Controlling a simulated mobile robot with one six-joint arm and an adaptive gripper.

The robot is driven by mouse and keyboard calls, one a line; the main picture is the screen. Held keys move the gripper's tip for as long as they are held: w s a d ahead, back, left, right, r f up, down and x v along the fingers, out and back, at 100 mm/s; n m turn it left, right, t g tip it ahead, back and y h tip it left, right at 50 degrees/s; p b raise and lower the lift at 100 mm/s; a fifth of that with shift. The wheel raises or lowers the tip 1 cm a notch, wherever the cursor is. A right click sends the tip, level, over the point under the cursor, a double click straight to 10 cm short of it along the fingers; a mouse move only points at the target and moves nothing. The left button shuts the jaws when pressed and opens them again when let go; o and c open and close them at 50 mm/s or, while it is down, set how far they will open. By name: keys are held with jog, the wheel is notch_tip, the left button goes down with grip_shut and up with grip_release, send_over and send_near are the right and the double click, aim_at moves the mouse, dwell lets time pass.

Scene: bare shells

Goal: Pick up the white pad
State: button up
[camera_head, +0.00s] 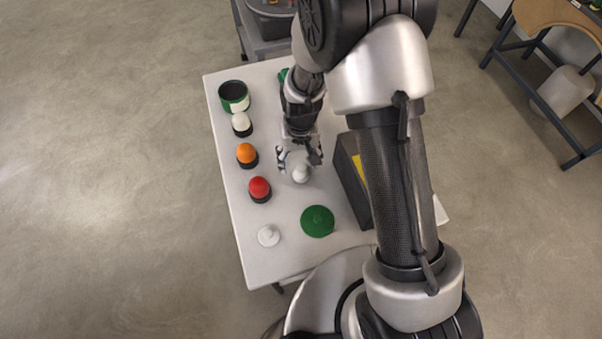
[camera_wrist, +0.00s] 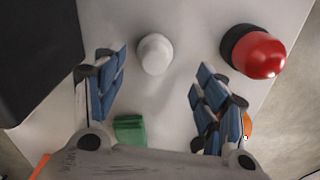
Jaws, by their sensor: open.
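A small white rounded piece (camera_wrist: 154,54) stands on the white table, beyond and between my open fingertips in the wrist view. It also shows in the head view (camera_head: 300,174), just below my gripper (camera_head: 299,154). A flat white disc (camera_head: 268,235) with a small raised centre lies near the table's front left corner. I cannot tell for sure which of the two is the white pad. My gripper (camera_wrist: 160,85) is open, with nothing between its blue-padded fingers. Its arm hides part of the table behind it.
A red ball (camera_head: 259,187), an orange ball (camera_head: 246,153) and a white ball (camera_head: 241,122) sit on dark bases at left. A green pot (camera_head: 233,95) stands behind them. A green disc (camera_head: 317,221) lies in front. A dark box (camera_head: 350,180) stands close at right. A green block (camera_wrist: 130,130) lies nearby.

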aim_at(302, 168)
jog(key=f, duration=0.1)
jog(key=f+b, duration=0.1)
jog(key=f, duration=0.1)
jog(key=f+b, duration=0.1)
jog(key=f, duration=0.1)
jog(key=shift+d+f, duration=0.15)
jog(key=shift+d, duration=0.2)
jog(key=shift+w+f, duration=0.1)
jog(key=shift+f, duration=0.35)
jog(key=shift+r, duration=0.1)
jog(key=c, duration=1)
